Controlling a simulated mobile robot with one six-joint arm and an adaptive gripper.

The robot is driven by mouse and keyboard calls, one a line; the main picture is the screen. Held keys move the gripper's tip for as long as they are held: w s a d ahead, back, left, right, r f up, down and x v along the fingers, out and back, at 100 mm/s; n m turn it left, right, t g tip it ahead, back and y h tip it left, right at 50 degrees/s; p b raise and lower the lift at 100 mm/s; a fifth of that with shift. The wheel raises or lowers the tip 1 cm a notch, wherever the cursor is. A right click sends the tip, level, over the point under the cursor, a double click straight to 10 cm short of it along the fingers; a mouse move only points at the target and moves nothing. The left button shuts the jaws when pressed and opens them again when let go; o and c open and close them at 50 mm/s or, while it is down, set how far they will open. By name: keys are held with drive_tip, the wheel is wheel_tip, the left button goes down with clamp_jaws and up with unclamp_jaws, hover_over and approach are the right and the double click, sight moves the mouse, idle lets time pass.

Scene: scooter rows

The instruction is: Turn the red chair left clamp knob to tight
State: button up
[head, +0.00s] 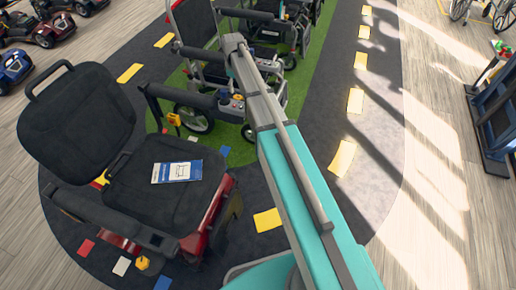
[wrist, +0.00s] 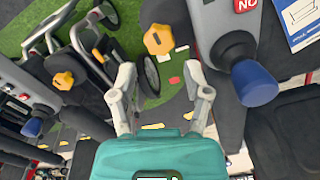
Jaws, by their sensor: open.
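The red chair (head: 75,115) stands at left in the head view, with a black back and seat and red sides. A yellow knob (head: 174,119) shows beyond its far armrest, probably the left clamp knob. In the wrist view a yellow lobed knob (wrist: 158,39) with a dark mark lies ahead of my gripper, beside a grey armrest pod (wrist: 225,25). My gripper (wrist: 160,80) is open and empty, with its fingertips apart from the knob. I cannot make out my gripper in the head view. Another yellow knob (head: 143,263) is at the chair's near side.
A blue joystick cap (wrist: 254,83) sticks out close to my gripper's right finger. A blue-white card (head: 177,171) lies on the seat. Other chairs with wheels (head: 195,118) stand on the green strip behind. Another yellow knob (wrist: 63,79) is at left in the wrist view.

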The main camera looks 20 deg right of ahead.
sight(237, 96)
drive_tip(key=shift+r+p, duration=4)
drive_tip(key=shift+r, duration=0.35)
drive_tip(key=s+f+m+b, duration=0.2)
drive_tip(key=s+f+b, duration=0.2)
drive_tip(key=s, duration=0.6)
drive_tip(key=s+f+m+b, duration=0.2)
drive_tip(key=s+f+b, duration=0.3)
drive_tip(key=s, duration=0.5)
drive_tip(key=s+f+m+b, duration=0.2)
drive_tip(key=s+f+b, duration=0.3)
drive_tip(key=s, duration=0.5)
drive_tip(key=shift+s+m, duration=0.4)
drive_tip(key=shift+f, duration=0.1)
wheel_tip(237, 96, up, 20)
drive_tip(key=p, duration=1.9)
drive_tip(key=shift+f, duration=0.15)
